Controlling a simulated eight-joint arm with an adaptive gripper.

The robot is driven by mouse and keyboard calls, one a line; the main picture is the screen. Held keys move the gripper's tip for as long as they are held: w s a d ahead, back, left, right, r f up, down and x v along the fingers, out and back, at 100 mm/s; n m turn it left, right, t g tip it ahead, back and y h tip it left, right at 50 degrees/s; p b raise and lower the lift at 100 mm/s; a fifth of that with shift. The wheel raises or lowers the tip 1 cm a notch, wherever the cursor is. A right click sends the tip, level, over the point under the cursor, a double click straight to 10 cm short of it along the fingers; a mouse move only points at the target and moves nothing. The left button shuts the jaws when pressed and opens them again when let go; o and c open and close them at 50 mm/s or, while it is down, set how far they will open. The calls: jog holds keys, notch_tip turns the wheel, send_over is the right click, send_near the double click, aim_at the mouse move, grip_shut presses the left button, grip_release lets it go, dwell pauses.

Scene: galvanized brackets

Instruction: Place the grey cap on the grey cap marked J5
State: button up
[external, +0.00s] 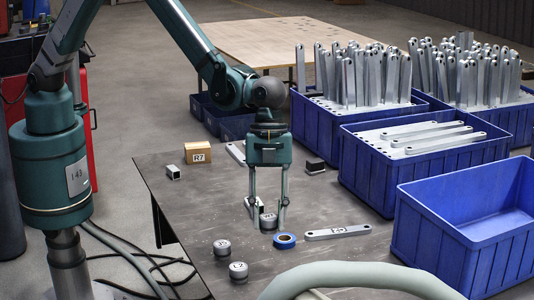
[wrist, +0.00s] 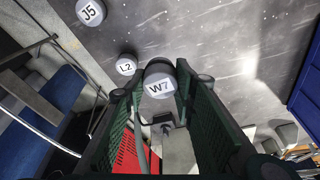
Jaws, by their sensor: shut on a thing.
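My gripper (external: 267,222) is shut on a grey cap marked W7 (external: 268,222), which sits between the fingertips. In the wrist view the W7 cap (wrist: 159,82) shows between the two green fingers, its label facing the camera. I cannot tell whether it touches the table. The grey cap marked J5 (external: 221,247) stands on the table to the left of my gripper; it also shows at the top left of the wrist view (wrist: 90,11). Its top is bare.
A grey cap marked L2 (external: 238,270) stands near J5. A blue tape ring (external: 284,240) lies close to my gripper's right finger, with a labelled bracket (external: 338,232) farther right. An R7 box (external: 198,152) is behind. Blue crates (external: 470,235) line the right; a pale hose (external: 350,277) crosses the front.

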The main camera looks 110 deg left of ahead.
notch_tip(320, 180, up, 3)
send_over(222, 246)
jog(key=shift+s+a+m+b, duration=0.25)
jog(key=shift+a+m+b, duration=0.05)
jog(key=shift+a+b, duration=0.15)
jog(key=shift+f, duration=0.1)
jog(key=shift+f+b, duration=0.4)
jog(key=shift+f, duration=2.7)
jog(key=shift+f+b, duration=0.3)
jog(key=shift+f, duration=1.55)
jog(key=shift+f, duration=0.2)
jog(key=o, duration=0.9)
